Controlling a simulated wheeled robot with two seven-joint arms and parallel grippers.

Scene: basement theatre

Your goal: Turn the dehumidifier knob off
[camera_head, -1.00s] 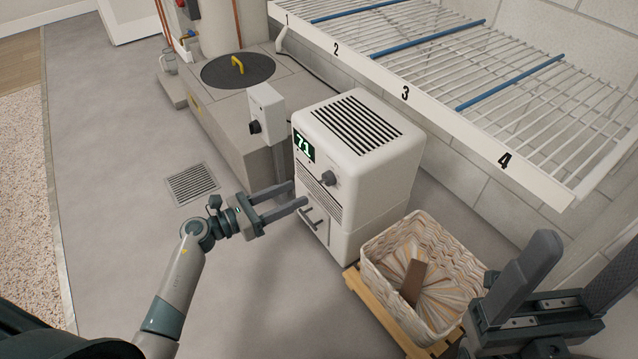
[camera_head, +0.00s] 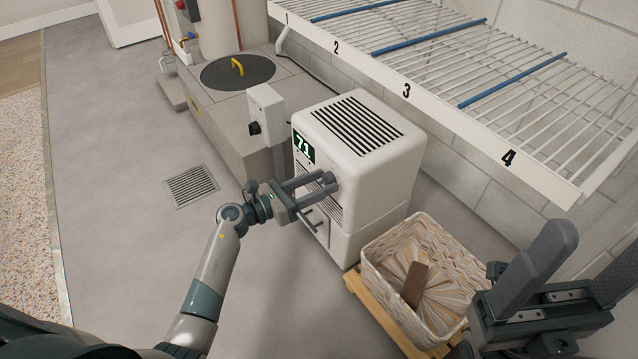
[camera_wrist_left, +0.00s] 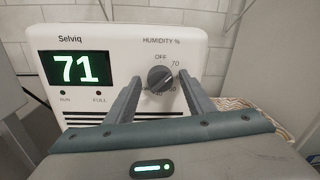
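The white dehumidifier (camera_head: 385,165) stands on the floor with its green display (camera_head: 304,148) reading 71. In the left wrist view the dark round knob (camera_wrist_left: 160,79) sits under the "HUMIDITY %" label, with OFF printed above it and 70 to its upper right. The knob's exact setting is too small to tell. My left gripper (camera_head: 328,187) is open in front of the panel. In the left wrist view its fingers (camera_wrist_left: 160,85) stand on either side of the knob, with small visible gaps. My right gripper (camera_head: 585,265) is open and empty at the lower right.
A woven basket (camera_head: 375,262) on a wooden base stands right of the dehumidifier. A white wire shelf (camera_head: 430,105) hangs behind. A grey control box (camera_head: 266,110) on a post stands to the left. The floor (camera_head: 120,240) at left is clear.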

